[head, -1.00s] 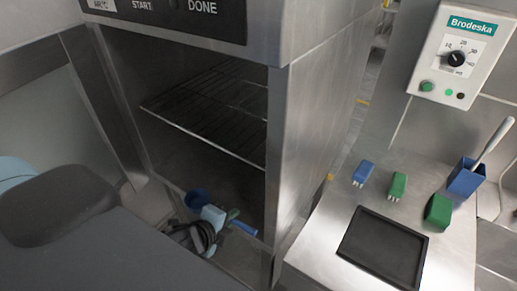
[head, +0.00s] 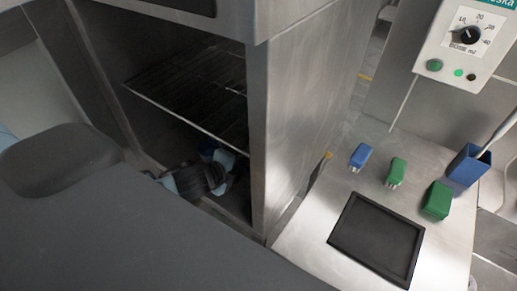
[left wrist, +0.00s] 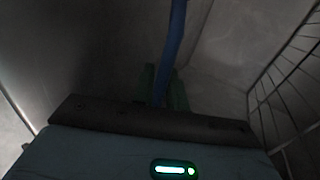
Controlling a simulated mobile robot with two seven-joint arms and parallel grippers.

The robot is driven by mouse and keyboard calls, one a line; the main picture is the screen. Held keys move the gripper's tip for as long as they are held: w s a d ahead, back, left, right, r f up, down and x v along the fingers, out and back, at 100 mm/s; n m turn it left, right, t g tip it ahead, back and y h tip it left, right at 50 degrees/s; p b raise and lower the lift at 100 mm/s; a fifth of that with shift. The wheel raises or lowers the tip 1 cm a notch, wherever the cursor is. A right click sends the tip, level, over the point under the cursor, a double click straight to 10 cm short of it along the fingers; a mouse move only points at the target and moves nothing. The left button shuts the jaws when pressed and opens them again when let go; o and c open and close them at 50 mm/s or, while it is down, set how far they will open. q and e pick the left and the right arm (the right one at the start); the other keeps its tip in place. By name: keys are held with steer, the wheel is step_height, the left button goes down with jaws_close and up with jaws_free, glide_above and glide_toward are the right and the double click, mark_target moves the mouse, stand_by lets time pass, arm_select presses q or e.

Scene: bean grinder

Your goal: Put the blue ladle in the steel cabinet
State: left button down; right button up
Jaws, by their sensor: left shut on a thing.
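The steel cabinet (head: 302,110) stands open at the front, with a wire shelf (head: 200,90) across its inside. My left gripper (head: 228,174) is inside the dark lower space, below the shelf. It is shut on the blue ladle (head: 207,149), whose bowl shows dimly beside the gripper. In the left wrist view the ladle's blue handle (left wrist: 173,50) runs up between the green fingers (left wrist: 165,90). Whether the ladle touches the cabinet floor cannot be told. My right gripper is not in view.
A steel counter (head: 310,245) at the right bears a black tray (head: 333,232), a blue block (head: 361,156), two green blocks (head: 397,171) (head: 437,200) and a blue holder (head: 468,166). A control box (head: 455,65) is above. The cabinet's side wall separates the counter from the lower space.

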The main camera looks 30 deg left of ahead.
arm_select(q)
steer(key=w, duration=1)
steer(key=shift+w+d, duration=0.35)
steer(key=shift+f, duration=1.75)
steer(key=shift+f, duration=0.15)
steer(key=c, duration=1.7)
jaws_free()
